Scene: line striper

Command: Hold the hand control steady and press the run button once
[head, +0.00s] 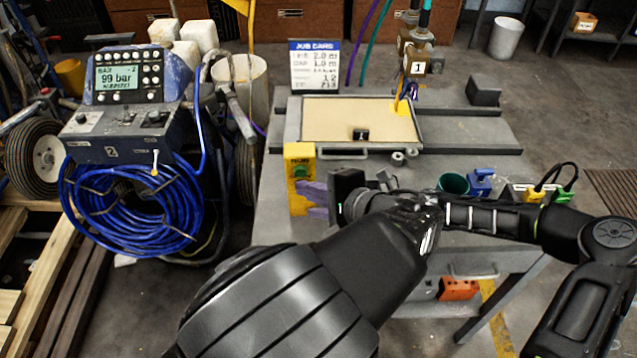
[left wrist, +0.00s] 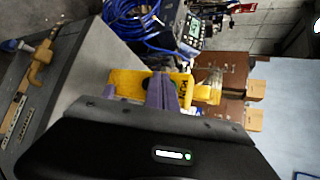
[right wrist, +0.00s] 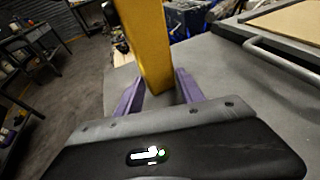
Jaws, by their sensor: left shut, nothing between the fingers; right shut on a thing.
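The hand control is a yellow upright box (head: 299,152) near the left edge of the grey table, with a RUN label and a green run button (head: 299,172). My right gripper (right wrist: 158,88) is shut on its yellow body, a purple finger on each side. My left gripper (head: 308,188) is shut and empty, its purple fingers pointing at the control's front face. In the left wrist view, the left fingertips (left wrist: 161,80) overlap the yellow box (left wrist: 125,82) beside the RUN label. They hide the button there; I cannot tell whether they touch it. My arms cover much of the right gripper in the head view.
A tray of sand-coloured material (head: 340,112) lies behind the control, with a job card (head: 314,66) beyond. The striper console (head: 128,75) reads 99 bar, above a blue hose coil (head: 130,205). A green cup (head: 453,184) stands on the right of the table.

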